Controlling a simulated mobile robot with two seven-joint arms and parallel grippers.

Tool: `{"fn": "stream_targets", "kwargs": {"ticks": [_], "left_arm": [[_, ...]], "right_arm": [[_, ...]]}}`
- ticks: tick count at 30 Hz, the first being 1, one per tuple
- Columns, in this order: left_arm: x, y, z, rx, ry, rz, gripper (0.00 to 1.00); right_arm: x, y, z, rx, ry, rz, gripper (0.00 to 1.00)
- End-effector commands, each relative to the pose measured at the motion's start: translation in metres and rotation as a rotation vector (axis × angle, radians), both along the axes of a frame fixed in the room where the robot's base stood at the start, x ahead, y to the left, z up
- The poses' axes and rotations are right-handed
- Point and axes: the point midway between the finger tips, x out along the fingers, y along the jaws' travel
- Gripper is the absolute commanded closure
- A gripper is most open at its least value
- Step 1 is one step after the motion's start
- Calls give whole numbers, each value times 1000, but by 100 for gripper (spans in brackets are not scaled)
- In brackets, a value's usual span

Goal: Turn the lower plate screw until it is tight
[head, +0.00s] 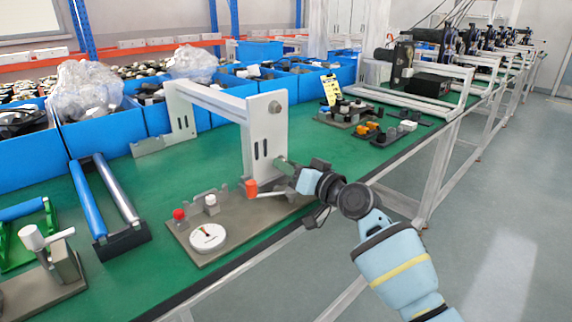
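A white upright plate (262,135) of a gantry-like frame stands on a grey base (242,230) at the front edge of the green table. A round grey knob-like screw (274,107) sits high on the plate's face. Lower down, a greyish part (281,162) sticks out from the plate towards my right gripper (291,171); it may be the lower plate screw. My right gripper's tip is right at this part, and the fingers are too small and covered to tell whether they grip it. My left gripper is not in view.
An orange-tipped lever (251,188), a red knob (179,214) and a round dial gauge (207,237) are on the base close to my gripper. Blue bins (105,130) line the back. A roller stand (122,240) is at left. Floor at right is clear.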

Motion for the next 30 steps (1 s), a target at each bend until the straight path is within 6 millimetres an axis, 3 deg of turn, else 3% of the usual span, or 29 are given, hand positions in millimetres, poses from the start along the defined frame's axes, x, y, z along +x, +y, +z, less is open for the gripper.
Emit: {"fn": "stream_targets", "kwargs": {"ticks": [9,12,15,30], "left_arm": [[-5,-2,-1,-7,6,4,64],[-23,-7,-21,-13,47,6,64],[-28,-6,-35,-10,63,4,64],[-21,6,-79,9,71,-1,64]], "right_arm": [[0,0,0,-2,-1,0,65],[1,-1,-6,-87,-67,-1,65],[1,-1,-7,-169,-133,-2,65],[1,-1,-6,-565,-450,-2,65]]}}
